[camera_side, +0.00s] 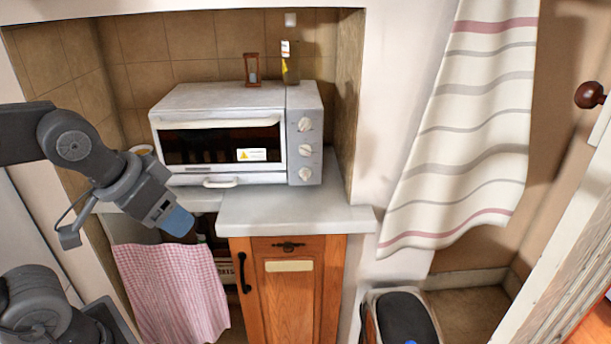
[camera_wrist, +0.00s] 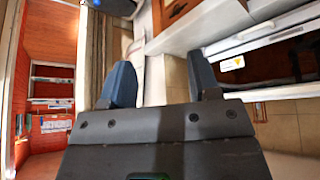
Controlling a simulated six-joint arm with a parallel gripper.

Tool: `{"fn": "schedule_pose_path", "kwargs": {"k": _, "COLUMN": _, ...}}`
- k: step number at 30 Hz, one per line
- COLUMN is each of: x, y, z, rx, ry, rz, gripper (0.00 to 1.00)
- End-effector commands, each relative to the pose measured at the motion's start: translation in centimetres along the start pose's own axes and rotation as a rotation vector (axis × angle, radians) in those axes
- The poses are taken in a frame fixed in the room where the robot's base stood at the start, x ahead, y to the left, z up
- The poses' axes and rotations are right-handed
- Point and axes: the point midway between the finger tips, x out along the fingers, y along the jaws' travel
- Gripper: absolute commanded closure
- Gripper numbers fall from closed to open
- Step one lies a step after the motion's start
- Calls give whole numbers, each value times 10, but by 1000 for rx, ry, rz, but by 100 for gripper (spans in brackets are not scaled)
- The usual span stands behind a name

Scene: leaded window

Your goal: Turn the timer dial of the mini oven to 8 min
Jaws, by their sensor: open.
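The mini oven (camera_side: 225,140) is silver-white and stands on the counter in the wall niche, door shut. Three pale round knobs sit in a column on its right panel: top (camera_side: 305,124), middle (camera_side: 305,150) and bottom (camera_side: 305,174). Their markings are too small to read, so I cannot tell which is the timer dial or its setting. My gripper (camera_side: 180,222) is left of the knobs and lower, in front of the counter, touching nothing that I can see. In the wrist view its blue fingers (camera_wrist: 161,80) are apart and empty; the oven door (camera_wrist: 270,60) shows at right, no knobs.
An hourglass (camera_side: 252,69) and a bottle (camera_side: 290,62) stand on the oven. The grey counter (camera_side: 290,212) is bare in front of it. A checked towel (camera_side: 170,290) hangs below my gripper. A striped curtain (camera_side: 465,130) hangs at right, and a bin (camera_side: 400,318) stands below.

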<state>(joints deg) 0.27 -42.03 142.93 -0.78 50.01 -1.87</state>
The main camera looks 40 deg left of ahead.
Motion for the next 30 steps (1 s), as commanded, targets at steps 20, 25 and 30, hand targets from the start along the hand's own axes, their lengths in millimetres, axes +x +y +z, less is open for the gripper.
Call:
{"fn": "schedule_pose_path", "kwargs": {"k": 20, "x": 144, "y": 68, "z": -222, "rx": -2017, "ry": 415, "rz": 642, "gripper": 44}}
{"fn": "schedule_pose_path", "kwargs": {"k": 25, "x": 199, "y": 55, "z": -232, "rx": -2504, "ry": 621, "rz": 870, "gripper": 44}}
{"fn": "schedule_pose_path", "kwargs": {"k": 30, "x": 242, "y": 38, "z": -215, "rx": 2740, "ry": -878, "rz": -1184, "gripper": 44}}
